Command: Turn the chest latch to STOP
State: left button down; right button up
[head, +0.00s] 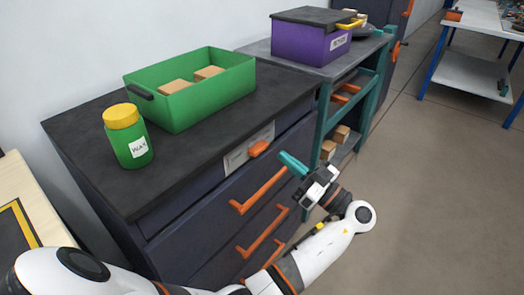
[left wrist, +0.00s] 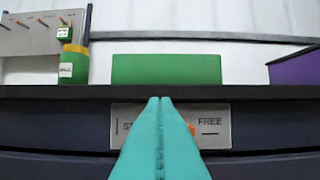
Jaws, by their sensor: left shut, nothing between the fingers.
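The chest latch is an orange handle (head: 258,148) on a pale label plate (head: 236,159) on the front of the dark chest, just under its top. In the left wrist view the plate (left wrist: 217,140) reads FREE at the right; the word at the left is mostly covered. A bit of the orange handle (left wrist: 192,131) shows to the right of my fingers, on the FREE side; the rest is hidden. My left gripper (head: 285,156) has teal fingers that are shut and empty, in front of the chest and apart from the latch. My right gripper is not in view.
On the dark chest top (head: 85,135) stand a green bin (head: 205,100) with cardboard boxes and a green WAX jar (head: 128,145). Orange drawer handles (head: 262,190) stick out below the plate. A purple box (head: 305,42) stands on a teal shelf unit behind. Open floor lies right.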

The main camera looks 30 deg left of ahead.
aim_at(262, 148)
pick_arm(q)
jog(key=p+x, duration=0.2)
jog(key=x, duration=0.6)
jog(key=shift+a+r, duration=0.15)
jog(key=shift+a, duration=0.2)
notch_tip(262, 148, down, 3)
jog(key=shift+d+r, duration=0.1)
jog(key=shift+d, duration=0.05)
jog(key=shift+f, duration=0.65)
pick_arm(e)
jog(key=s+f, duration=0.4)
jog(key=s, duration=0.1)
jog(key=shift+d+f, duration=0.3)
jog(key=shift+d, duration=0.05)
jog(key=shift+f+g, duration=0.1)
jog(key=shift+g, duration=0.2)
